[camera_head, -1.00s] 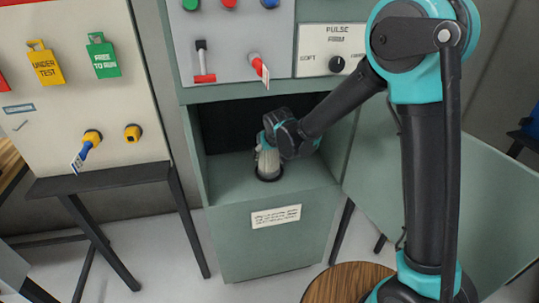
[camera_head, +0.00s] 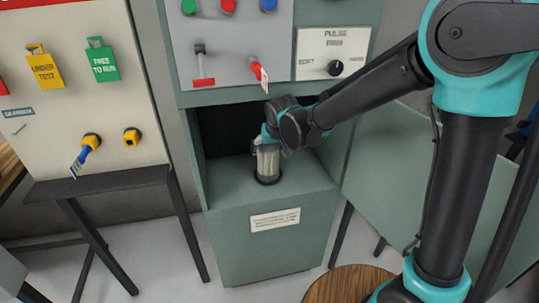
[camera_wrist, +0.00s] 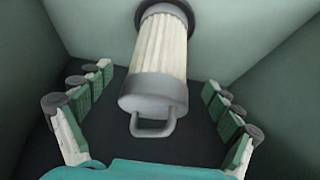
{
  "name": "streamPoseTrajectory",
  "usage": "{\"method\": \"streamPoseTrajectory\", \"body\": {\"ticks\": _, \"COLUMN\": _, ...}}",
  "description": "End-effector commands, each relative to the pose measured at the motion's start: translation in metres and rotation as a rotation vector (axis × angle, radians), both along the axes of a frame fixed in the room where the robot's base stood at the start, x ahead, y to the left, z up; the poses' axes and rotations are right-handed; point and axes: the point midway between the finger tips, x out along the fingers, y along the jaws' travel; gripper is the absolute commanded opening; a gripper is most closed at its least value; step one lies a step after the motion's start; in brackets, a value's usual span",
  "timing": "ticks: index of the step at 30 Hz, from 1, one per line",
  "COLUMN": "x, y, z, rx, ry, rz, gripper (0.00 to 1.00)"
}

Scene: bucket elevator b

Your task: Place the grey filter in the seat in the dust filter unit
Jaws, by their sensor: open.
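The grey filter (camera_head: 267,163), pale and pleated, stands upright in the dark ring seat (camera_head: 268,180) on the ledge inside the dust filter unit (camera_head: 270,236). In the wrist view the filter (camera_wrist: 160,48) shows its grey cap and loop handle, with its far end inside the seat's dark ring (camera_wrist: 165,9). My gripper (camera_head: 266,140) is just above the filter in the head view. In the wrist view its fingers (camera_wrist: 152,118) are spread wide on both sides of the cap, apart from it and holding nothing. How deep the filter sits is hidden.
The unit's side walls and upper edge surround the opening closely. Its open door panel (camera_head: 425,185) stands to the right. Above are a red-tagged switch (camera_head: 258,72) and a pulse dial (camera_head: 336,67). A tag board (camera_head: 75,90) is at left, a round wooden top (camera_head: 345,283) below.

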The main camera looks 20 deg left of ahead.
Motion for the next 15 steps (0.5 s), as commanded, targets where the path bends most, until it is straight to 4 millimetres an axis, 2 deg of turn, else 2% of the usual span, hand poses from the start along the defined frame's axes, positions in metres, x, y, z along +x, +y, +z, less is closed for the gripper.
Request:
{"method": "streamPoseTrajectory", "body": {"ticks": 6, "x": -0.014, "y": -0.008, "z": 0.027, "rx": 0.001, "ry": 0.000, "rz": 0.000, "gripper": 0.92}}
{"method": "streamPoseTrajectory", "body": {"ticks": 15, "x": -0.020, "y": -0.012, "z": 0.039, "rx": 0.000, "ry": 0.000, "rz": 0.000, "gripper": 0.92}}
